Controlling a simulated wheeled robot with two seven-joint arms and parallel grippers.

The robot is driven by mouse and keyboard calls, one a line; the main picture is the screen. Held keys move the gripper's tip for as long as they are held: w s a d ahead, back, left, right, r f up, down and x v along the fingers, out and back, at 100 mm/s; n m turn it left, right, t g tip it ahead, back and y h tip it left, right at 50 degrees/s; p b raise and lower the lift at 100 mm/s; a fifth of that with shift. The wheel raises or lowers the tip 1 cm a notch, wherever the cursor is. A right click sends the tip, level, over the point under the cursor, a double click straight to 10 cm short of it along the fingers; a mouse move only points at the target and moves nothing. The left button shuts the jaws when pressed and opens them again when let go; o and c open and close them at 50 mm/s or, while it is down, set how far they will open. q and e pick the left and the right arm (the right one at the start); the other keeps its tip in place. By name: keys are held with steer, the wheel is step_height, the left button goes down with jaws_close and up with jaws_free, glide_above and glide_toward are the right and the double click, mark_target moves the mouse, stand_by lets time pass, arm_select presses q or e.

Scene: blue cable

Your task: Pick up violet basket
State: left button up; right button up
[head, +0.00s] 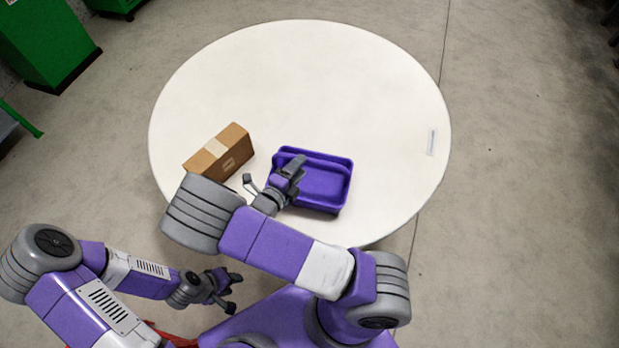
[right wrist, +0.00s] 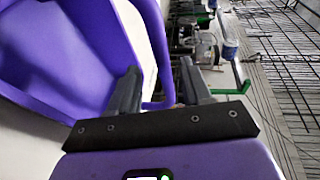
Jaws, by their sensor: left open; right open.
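The violet basket (head: 325,182) is a shallow open tray, upright near the front edge of the round white table (head: 300,80). My right gripper (head: 272,172) is open at the basket's left side and covers part of that rim. In the right wrist view the basket (right wrist: 70,60) fills the left, and its rim passes between the two spread fingers (right wrist: 158,85). Whether either finger touches the rim I cannot tell. My left gripper (head: 236,291) is open and empty, off the table's front left edge.
A brown cardboard box (head: 222,155) stands on the table just left of the basket and my right gripper. A small white label (head: 431,143) lies near the table's right edge. Green bins (head: 45,40) stand on the floor at the far left.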

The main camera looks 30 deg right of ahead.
steer(key=x, duration=0.3)
steer(key=shift+w+d+r, duration=0.1)
steer(key=shift+w+d, duration=0.15)
steer(key=shift+d, duration=0.1)
jaws_close()
